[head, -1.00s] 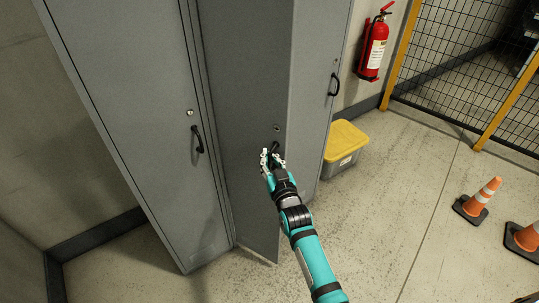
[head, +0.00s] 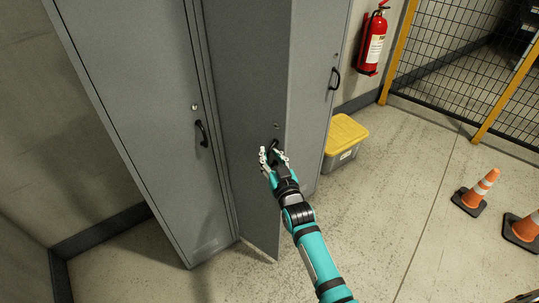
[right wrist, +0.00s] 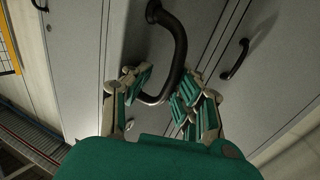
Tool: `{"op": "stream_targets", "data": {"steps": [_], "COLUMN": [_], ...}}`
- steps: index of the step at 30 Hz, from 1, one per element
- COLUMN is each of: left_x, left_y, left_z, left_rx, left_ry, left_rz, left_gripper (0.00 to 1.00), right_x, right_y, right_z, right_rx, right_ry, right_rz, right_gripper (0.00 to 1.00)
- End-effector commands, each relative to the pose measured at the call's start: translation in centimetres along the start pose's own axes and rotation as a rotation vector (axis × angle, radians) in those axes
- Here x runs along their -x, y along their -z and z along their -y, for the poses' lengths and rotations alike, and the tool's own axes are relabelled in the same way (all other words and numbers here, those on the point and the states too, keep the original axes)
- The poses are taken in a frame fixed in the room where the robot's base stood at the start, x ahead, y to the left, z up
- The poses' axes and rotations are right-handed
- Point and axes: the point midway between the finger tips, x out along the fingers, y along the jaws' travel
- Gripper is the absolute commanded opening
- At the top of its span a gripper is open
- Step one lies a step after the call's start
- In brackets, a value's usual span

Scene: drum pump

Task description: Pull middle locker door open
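The middle locker door (head: 243,120) is grey and stands ajar, its lower free edge swung out in front of the right locker. Its black handle (head: 274,145) is partly hidden by my right gripper (head: 273,157). In the right wrist view the dark curved handle (right wrist: 178,55) hangs down with its lower end between the fingers of my right gripper (right wrist: 160,98). The fingers are spread, with visible gaps beside the handle, so the gripper looks open around it. My left gripper is not in view.
The left locker door (head: 135,110) is closed, with its own handle (head: 202,133). The right locker (head: 318,100) stands behind the open edge. A yellow-lidded bin (head: 345,140), a fire extinguisher (head: 372,42) and traffic cones (head: 481,190) are to the right. The floor between is clear.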

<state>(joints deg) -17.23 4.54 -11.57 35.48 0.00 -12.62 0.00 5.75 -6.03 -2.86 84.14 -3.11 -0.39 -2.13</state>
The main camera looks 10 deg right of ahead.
Motion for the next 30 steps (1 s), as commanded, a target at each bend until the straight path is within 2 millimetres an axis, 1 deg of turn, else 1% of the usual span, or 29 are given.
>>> {"op": "stream_targets", "data": {"steps": [7, 9, 11, 13, 17, 24, 27, 30], "left_x": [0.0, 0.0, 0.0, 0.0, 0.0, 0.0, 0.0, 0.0], "left_y": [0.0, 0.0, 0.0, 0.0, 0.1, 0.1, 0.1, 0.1], "left_z": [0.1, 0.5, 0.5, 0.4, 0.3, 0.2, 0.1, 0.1], "left_rx": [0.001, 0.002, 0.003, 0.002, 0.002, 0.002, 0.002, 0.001], "left_ry": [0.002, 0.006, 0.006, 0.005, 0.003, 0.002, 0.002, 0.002], "left_rz": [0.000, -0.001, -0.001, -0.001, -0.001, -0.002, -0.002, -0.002], "left_gripper": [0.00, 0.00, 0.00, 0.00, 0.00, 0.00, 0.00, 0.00], "right_x": [0.0, 0.0, 0.2, 0.9, 3.2, 8.4, 10.1, 11.3], "right_y": [0.0, 0.1, 0.0, 0.0, -0.1, -0.1, -0.1, -0.1], "right_z": [0.0, 0.1, 0.1, 0.1, 0.0, -0.1, -0.1, -0.1], "right_rx": [0.000, -0.001, -0.001, -0.001, -0.001, -0.001, -0.001, -0.001], "right_ry": [0.001, 0.001, 0.001, 0.001, 0.000, -0.001, -0.001, -0.001], "right_rz": [-0.001, -0.001, -0.001, 0.000, 0.001, 0.002, 0.002, 0.002], "right_gripper": [0.34, 0.34, 0.34, 0.34, 0.34, 0.34, 0.34, 0.34]}}
